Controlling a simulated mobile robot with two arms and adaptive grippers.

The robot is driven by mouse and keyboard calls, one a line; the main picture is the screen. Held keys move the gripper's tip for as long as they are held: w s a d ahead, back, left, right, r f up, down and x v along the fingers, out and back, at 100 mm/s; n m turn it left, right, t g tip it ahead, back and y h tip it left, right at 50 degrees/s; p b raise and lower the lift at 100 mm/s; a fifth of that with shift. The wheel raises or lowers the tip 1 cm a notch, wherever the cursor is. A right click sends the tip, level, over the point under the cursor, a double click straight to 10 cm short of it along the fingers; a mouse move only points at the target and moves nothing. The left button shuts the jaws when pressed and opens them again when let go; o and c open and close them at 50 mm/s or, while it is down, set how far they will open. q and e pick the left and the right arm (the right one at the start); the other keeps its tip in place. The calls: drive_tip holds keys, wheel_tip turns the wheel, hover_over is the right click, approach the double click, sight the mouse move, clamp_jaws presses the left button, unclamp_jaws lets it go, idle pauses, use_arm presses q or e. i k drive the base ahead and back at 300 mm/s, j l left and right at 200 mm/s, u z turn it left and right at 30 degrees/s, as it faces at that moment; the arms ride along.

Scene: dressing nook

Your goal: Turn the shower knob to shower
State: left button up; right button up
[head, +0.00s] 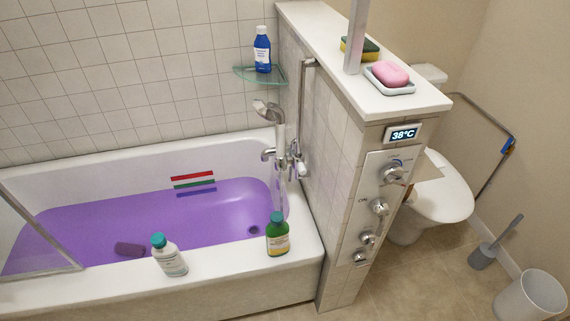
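A light control panel (384,163) is set on the narrow tiled end of the half wall, right of the tub. It carries several round metal knobs in a column. The top knob (393,174) is the largest and has a blue arc mark beside it. The second knob (379,207) has the word "ON" to its left. Two smaller knobs, one (367,238) above the other (361,257), sit lower down. The other labels are too small to read, so I cannot tell which knob is the shower knob or its setting. Neither of my grippers is in view.
A display (402,134) above the panel reads 38°C. The purple-lined bathtub (300,240) stands left, with a white bottle (170,258) and a green bottle (277,237) on its rim. A hand shower (268,110) hangs behind. A toilet (440,190) stands right of the panel.

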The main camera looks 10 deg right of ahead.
sight(368, 238)
drive_tip(key=l+z, duration=0.1)
drive_tip(key=z, duration=0.35)
drive_tip(key=l+z, duration=0.15)
drive_tip(key=z, duration=0.35)
drive_tip(key=k, duration=0.05)
